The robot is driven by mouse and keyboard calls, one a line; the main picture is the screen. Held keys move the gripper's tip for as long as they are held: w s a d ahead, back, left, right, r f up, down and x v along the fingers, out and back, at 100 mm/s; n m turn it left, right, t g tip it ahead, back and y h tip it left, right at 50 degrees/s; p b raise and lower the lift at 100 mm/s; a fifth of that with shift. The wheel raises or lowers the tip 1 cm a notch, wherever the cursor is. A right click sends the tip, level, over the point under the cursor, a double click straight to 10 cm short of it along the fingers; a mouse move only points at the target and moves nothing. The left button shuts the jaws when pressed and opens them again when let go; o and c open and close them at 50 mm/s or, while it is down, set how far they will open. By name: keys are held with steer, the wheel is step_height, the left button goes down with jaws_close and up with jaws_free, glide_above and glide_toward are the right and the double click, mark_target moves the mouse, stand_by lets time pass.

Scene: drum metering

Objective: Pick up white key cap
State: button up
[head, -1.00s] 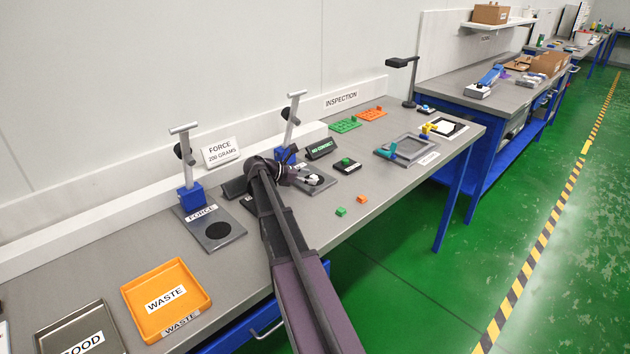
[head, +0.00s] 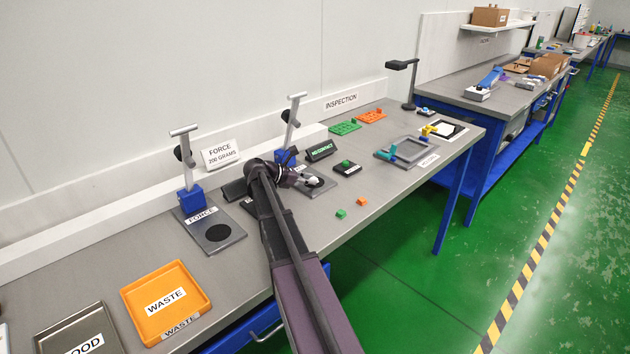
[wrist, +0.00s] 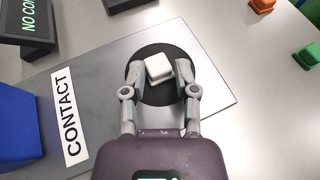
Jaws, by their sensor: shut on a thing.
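The white key cap (wrist: 159,68) lies on the round black pad (wrist: 150,98) of the plate marked CONTACT (wrist: 90,90). It sits slightly turned between the fingertips of my gripper (wrist: 161,75), which is shut on it. One finger is on each side of the cap. Whether it is clear of the pad cannot be told. In the head view, my gripper (head: 301,179) is at the contact stand, and the cap shows as a small white spot (head: 313,182); my arm hides part of the plate.
A blue stand base (wrist: 18,125) is left of the plate in the wrist view. The NO CONTACT display (head: 320,150) stands behind. A green block (head: 341,214) and an orange block (head: 361,201) lie near the front edge. The orange WASTE tray (head: 200,290) is at left.

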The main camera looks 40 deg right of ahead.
steer(key=shift+r, duration=0.15)
step_height(320, 180, up, 3)
steer(key=p, duration=0.3)
steer(key=shift+r+p, duration=0.15)
steer(key=shift+p, duration=0.2)
steer(key=shift+s+d+r, duration=0.15)
steer(key=shift+s+d, duration=0.05)
steer(key=shift+d, duration=0.05)
steer(key=s+d, duration=0.3)
steer(key=d, duration=0.1)
steer(key=s+d+p, duration=0.1)
steer(key=s+d, duration=0.1)
steer(key=d, duration=0.2)
steer(key=s+d+r, duration=0.1)
steer(key=s+d, duration=0.2)
steer(key=d, duration=0.1)
steer(key=shift+s+d, duration=0.35)
steer(key=shift+s, duration=0.1)
